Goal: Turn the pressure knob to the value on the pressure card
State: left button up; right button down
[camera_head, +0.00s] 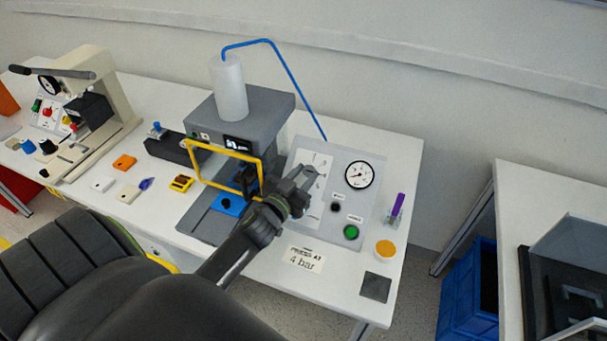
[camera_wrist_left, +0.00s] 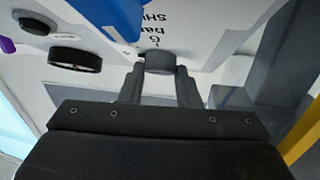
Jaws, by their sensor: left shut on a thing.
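The pressure card (camera_head: 304,260) lies on the table in front of the grey control panel (camera_head: 372,223) and reads "PRESS A3, 4 bar". My left gripper (camera_head: 303,181) reaches over the white dial plate (camera_head: 317,172) on that panel and covers the pressure knob in the head view. In the left wrist view the grey knob (camera_wrist_left: 160,62) sits between the fingertips of my left gripper (camera_wrist_left: 160,75), which is shut on it. Printed "bar" lettering shows upside down beside the knob. The knob's pointer and set value cannot be made out. My right gripper is not in view.
A round gauge (camera_head: 359,174), a black button (camera_head: 336,207) and a green button (camera_head: 351,232) are on the panel. The grey press (camera_head: 240,115) with a yellow frame (camera_head: 222,150) stands to the left. An orange-topped jar (camera_head: 385,248) stands front right.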

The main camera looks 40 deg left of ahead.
pick_arm(q)
jog(key=o, duration=1)
jog(key=shift+c, duration=0.2)
jog(key=shift+s, duration=0.1)
jog(key=s+b, duration=0.7)
jog(key=s, duration=1)
jog(key=shift+d, duration=0.45)
jog(key=shift+s+r, duration=0.1)
